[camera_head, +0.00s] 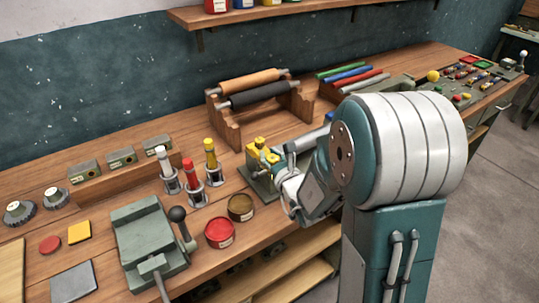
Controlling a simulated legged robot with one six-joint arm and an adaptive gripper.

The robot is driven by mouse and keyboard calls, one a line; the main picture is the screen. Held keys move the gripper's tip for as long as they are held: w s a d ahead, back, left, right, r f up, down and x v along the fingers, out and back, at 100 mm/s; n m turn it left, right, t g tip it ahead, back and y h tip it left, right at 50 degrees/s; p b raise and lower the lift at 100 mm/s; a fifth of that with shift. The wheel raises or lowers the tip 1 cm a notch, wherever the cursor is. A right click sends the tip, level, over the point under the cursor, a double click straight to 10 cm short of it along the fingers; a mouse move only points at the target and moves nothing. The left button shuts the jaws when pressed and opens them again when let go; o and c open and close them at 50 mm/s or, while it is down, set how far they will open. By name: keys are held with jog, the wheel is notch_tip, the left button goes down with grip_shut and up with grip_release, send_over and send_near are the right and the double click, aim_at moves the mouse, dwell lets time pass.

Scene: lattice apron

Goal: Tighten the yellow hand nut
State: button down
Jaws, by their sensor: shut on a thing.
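The yellow hand nut (269,156) sits on a small grey-green fixture (258,183) near the middle of the bench. My gripper (277,162) reaches it from the right and is shut on it. My wrist and arm hide the right side of the fixture and part of the nut. A second yellow part (259,142) stands just behind, and I cannot tell whether it is separate from the nut. The fingertips are small here, so the exact grip is hard to see.
Close left are upright yellow (210,153), red (189,174) and white (163,160) handles in holders. Red (219,233) and brown (240,207) tins and a grey press (147,240) stand in front. A roller rack (232,132) is behind.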

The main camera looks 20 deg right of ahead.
jog(key=c, duration=0.5)
grip_release()
jog(key=shift+c, duration=0.2)
notch_tip(320, 180, up, 10)
jog(key=shift+a+f, duration=0.1)
